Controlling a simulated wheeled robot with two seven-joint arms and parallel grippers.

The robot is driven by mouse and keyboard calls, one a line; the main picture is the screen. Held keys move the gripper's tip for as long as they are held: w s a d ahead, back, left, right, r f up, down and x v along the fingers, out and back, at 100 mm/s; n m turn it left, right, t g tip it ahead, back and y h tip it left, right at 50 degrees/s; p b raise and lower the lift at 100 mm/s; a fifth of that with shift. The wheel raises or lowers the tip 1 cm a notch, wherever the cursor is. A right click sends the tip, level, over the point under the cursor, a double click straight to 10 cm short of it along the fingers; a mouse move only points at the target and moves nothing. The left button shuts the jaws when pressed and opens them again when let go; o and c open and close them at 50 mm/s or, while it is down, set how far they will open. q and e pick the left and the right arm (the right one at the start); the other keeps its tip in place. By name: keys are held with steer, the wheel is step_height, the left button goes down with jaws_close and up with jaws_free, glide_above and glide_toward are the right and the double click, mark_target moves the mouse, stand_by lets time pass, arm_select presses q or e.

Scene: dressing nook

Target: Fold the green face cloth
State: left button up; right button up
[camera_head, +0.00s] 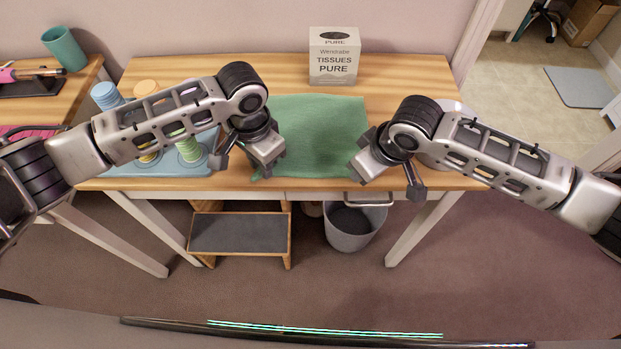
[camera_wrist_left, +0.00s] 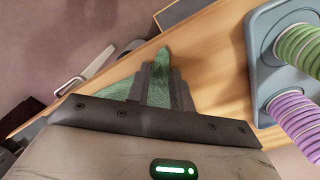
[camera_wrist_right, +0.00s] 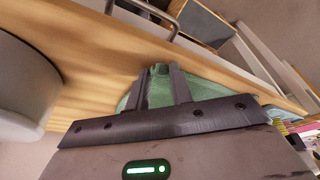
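The green face cloth (camera_head: 321,130) lies spread out on the wooden table, its far part flat. My left gripper (camera_head: 262,172) is at the cloth's near left corner. In the left wrist view its fingers (camera_wrist_left: 160,85) are close together, with green cloth bunched between them and a narrow tongue of it sticking out past the tips. My right gripper (camera_head: 358,172) is at the near right corner. In the right wrist view its fingers (camera_wrist_right: 160,85) are close together with a raised bit of cloth between them. The grippers partly hide both near corners in the head view.
A white tissue box (camera_head: 334,56) stands behind the cloth. A blue tray (camera_head: 150,169) with colored ringed spools sits left, under my left arm. Below the table are a step stool (camera_head: 240,232) and a grey bin (camera_head: 352,232). The table's back right is clear.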

arm_select(q)
steer(key=shift+a, duration=0.1)
jaws_close()
arm_select(e)
steer(key=shift+d+f, duration=0.1)
jaws_close()
arm_select(q)
steer(key=shift+r, duration=0.1)
